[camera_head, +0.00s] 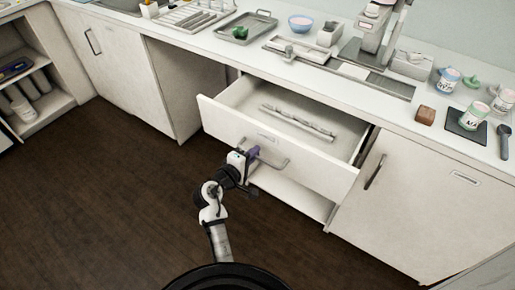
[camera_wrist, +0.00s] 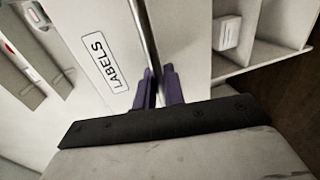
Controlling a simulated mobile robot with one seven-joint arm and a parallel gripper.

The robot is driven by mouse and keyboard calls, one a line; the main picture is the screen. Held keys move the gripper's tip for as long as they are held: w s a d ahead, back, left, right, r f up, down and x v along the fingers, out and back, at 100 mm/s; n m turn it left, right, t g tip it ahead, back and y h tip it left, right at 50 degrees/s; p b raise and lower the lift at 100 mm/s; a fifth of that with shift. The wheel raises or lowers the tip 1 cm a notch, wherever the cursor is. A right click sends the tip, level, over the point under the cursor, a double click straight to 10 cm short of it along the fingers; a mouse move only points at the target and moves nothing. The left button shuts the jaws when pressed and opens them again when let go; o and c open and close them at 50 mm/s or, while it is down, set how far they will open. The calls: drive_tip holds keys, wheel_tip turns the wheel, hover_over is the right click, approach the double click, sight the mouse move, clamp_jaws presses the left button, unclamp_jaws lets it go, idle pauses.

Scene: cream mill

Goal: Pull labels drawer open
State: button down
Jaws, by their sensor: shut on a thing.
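The labels drawer (camera_head: 278,147) is pulled well out from under the counter, and its inside shows in the head view. A long strip-like divider or item (camera_head: 298,122) lies in it. In the wrist view the drawer front (camera_wrist: 183,35) carries a plate (camera_wrist: 107,62) reading LABELS. My gripper (camera_head: 249,157) is at the left part of the bar handle (camera_head: 272,158). In the wrist view my gripper's purple fingers (camera_wrist: 159,88) are shut around the handle (camera_wrist: 146,30). The exact contact between the fingers and the bar is partly hidden.
An open shelf (camera_head: 290,196) lies below the drawer. A closed cabinet door (camera_head: 405,205) stands to the right, another (camera_head: 122,78) to the left. The counter above holds a tray (camera_head: 246,27), a machine, tubs and a brown block (camera_head: 425,115). The dark floor in front is clear.

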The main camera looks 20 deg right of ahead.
drive_tip(key=f+v, duration=0.2)
drive_tip(key=v, duration=0.7)
drive_tip(key=shift+s+a, duration=0.25)
drive_tip(key=shift+a, duration=0.1)
drive_tip(key=shift+r, duration=0.1)
drive_tip(key=c, duration=1.6)
unclamp_jaws()
drive_tip(key=shift+a, duration=0.1)
